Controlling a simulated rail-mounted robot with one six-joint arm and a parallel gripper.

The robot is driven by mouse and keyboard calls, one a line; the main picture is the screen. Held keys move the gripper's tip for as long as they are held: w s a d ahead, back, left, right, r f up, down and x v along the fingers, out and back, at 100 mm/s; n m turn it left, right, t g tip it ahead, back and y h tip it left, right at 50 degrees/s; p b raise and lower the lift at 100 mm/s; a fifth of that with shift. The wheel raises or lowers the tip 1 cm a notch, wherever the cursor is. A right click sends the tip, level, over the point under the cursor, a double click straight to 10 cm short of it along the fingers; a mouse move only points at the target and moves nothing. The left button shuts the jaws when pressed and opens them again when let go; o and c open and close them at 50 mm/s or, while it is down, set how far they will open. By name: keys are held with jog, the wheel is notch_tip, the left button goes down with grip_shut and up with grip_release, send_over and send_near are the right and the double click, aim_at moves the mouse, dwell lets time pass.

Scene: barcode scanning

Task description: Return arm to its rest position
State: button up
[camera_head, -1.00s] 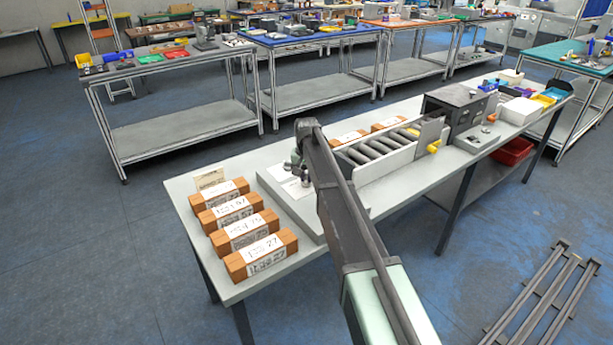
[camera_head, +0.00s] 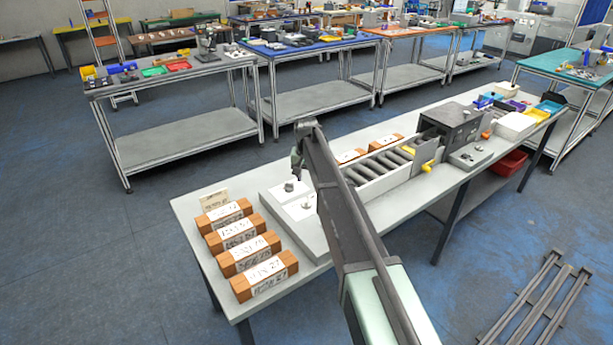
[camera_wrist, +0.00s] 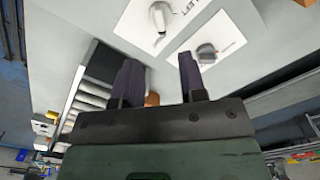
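My gripper (camera_head: 297,165) hangs from the end of my arm above the left part of the workbench. In the wrist view its two dark fingers (camera_wrist: 158,68) stand apart with nothing held between them. Below it, a grey and white hand-held device (camera_wrist: 160,20) and a smaller dark grey item (camera_wrist: 207,53) lie on white sheets. These two also show as small grey shapes on the pale raised board (camera_head: 272,202) in the head view. My gripper is apart from them. My arm hides part of the board.
Several brown boxes (camera_head: 264,278) with white labels stand in a row at the bench's left end. A roller conveyor (camera_head: 385,165) runs right to a dark machine (camera_head: 455,125). Other workbenches (camera_head: 180,130) stand behind. The floor at left is clear.

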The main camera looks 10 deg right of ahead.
jog(key=shift+r, duration=0.45)
jog(key=s+n, duration=0.3)
jog(key=s, duration=3.5)
jog(key=shift+a, duration=0.15)
